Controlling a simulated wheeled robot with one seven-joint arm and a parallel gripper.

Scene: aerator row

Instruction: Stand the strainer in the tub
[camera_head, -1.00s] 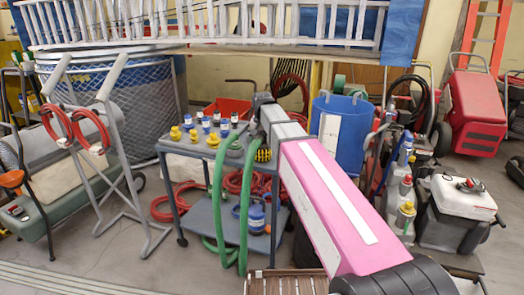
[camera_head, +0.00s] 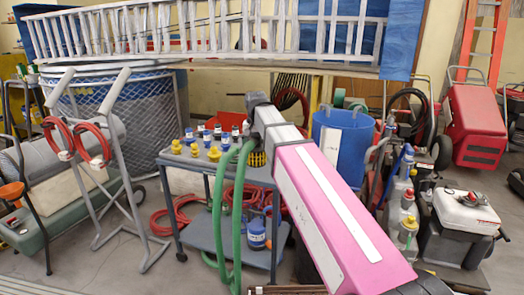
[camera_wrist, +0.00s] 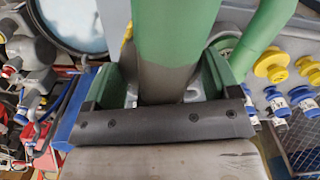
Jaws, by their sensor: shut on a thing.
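My gripper (camera_wrist: 170,110) is shut on the dark lower part of a thick green hose (camera_wrist: 175,35). In the head view the gripper end is partly hidden by my pink arm, and the green hose (camera_head: 236,215) hangs in a loop beside the cart. A yellow-and-black ribbed piece (camera_head: 257,158), which looks like the strainer, shows just below my gripper; its lower end is not clear. A blue upright tub (camera_head: 352,150) stands behind my arm. In the wrist view a round rim with a pale inside (camera_wrist: 80,22) shows at top left; I cannot tell if it is the tub.
A grey-blue cart (camera_head: 205,168) holds yellow fittings (camera_head: 196,151) and small blue-and-white bottles. A grey hose stand (camera_head: 110,170) is on the left.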

